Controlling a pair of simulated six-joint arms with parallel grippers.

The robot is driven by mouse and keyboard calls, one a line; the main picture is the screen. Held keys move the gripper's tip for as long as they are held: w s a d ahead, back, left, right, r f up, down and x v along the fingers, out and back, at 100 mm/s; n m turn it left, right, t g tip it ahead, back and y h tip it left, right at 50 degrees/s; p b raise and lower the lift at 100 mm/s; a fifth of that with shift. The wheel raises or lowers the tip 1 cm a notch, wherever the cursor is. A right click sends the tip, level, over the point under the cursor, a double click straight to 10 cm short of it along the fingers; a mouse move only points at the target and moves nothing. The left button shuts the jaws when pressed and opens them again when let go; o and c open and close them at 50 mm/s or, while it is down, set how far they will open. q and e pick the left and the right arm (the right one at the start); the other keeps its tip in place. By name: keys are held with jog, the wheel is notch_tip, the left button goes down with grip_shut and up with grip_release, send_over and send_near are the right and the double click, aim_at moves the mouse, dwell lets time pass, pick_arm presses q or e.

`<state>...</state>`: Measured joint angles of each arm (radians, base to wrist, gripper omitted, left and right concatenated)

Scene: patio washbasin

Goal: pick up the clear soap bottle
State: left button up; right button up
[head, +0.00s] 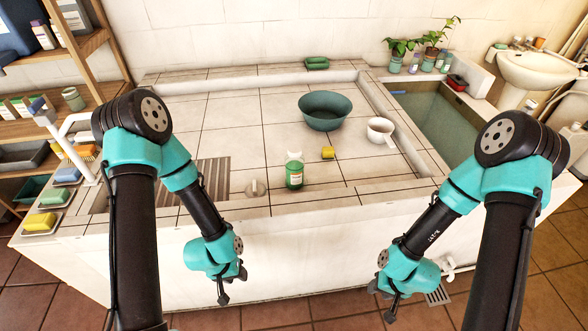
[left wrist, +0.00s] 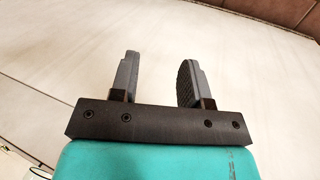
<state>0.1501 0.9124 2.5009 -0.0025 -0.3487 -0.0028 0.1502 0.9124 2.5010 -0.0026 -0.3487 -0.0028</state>
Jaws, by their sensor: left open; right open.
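A small bottle (head: 294,174) with a green body, a pale label and a whitish top stands upright on the tiled counter near its front edge. I cannot tell for sure that it is the clear soap bottle. My left gripper (head: 231,290) hangs in front of the counter's white front wall, below and left of the bottle. In the left wrist view its two fingers (left wrist: 158,78) are apart with nothing between them. My right gripper (head: 390,306) hangs low in front of the wall, right of the bottle, open and apart from everything.
A yellow sponge (head: 327,153), a teal bowl (head: 325,122) and a white mug (head: 381,139) stand behind and right of the bottle. A round plug (head: 254,188) lies left of it. A slatted drain grate (head: 209,172) lies further left.

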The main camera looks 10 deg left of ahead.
pick_arm(q)
jog(key=shift+o, duration=0.2)
jog(key=o, duration=0.8)
